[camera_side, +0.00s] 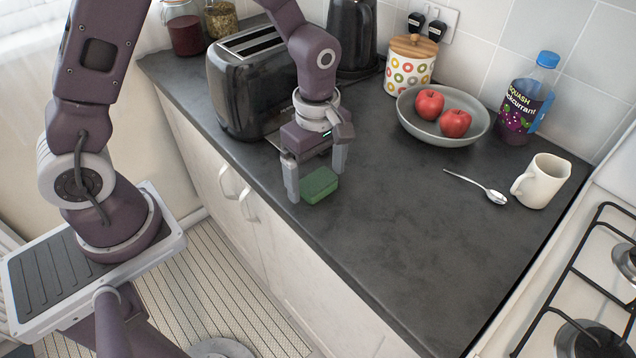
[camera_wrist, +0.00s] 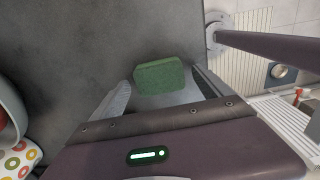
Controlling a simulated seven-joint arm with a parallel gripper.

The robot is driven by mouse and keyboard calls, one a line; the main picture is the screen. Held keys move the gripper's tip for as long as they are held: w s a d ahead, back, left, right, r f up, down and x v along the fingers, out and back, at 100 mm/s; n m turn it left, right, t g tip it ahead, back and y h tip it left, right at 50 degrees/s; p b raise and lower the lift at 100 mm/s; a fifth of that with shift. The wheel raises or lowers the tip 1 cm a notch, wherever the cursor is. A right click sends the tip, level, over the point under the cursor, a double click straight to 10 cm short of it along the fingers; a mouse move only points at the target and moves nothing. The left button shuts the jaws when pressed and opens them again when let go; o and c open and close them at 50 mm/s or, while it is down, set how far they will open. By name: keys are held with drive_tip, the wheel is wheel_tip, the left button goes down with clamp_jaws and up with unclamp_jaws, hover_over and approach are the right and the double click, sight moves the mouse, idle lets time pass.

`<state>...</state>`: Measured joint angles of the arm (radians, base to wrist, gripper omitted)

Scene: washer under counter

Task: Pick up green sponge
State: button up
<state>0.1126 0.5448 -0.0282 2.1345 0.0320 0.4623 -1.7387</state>
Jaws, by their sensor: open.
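The green sponge (camera_side: 320,185) lies on the dark counter close to its front edge, just right of the toaster. My gripper (camera_side: 317,182) is open and points down at the sponge, with one finger on the left and one on the right. The sponge sits between or slightly in front of the fingers; the exact depth is hard to tell. In the wrist view the sponge (camera_wrist: 159,76) shows just beyond the open gripper (camera_wrist: 168,92), between the two fingers, with no clear contact.
A black toaster (camera_side: 250,85) stands close behind my gripper. A grey bowl (camera_side: 470,128) with two red apples, a spoon (camera_side: 492,195), a white mug (camera_side: 544,182) and a squash bottle (camera_side: 520,112) are to the right. The counter's front right is clear.

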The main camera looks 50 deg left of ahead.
sight(317, 179)
drive_tip(key=c, duration=1.6)
drive_tip(key=shift+o, duration=0.2)
wheel_tip(317, 179, up, 10)
